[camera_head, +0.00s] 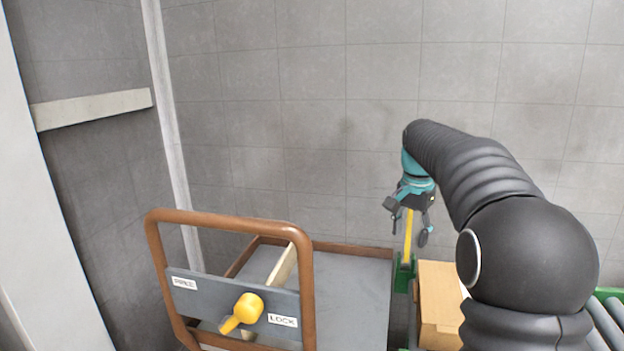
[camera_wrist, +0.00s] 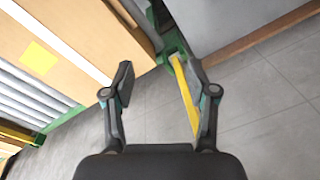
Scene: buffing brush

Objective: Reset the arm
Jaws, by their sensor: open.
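My gripper (camera_head: 408,220) hangs at the end of my black arm, fingers pointing down, beside the right edge of the cart. In the wrist view its two fingers (camera_wrist: 160,80) are spread apart with nothing held between them. A yellow bar (camera_wrist: 185,95) rising from a green bracket shows close to the right finger there; whether they touch I cannot tell. In the head view the yellow bar (camera_head: 408,236) stands upright below the gripper, partly covered by it.
A grey cart (camera_head: 350,290) with a brown frame has a panel with a yellow lever (camera_head: 243,312) and a LOCK label. A cardboard box (camera_head: 438,285) sits right of the bar, by conveyor rollers (camera_head: 605,322). A tiled wall stands behind. Grey floor (camera_wrist: 255,115) shows clear in the wrist view.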

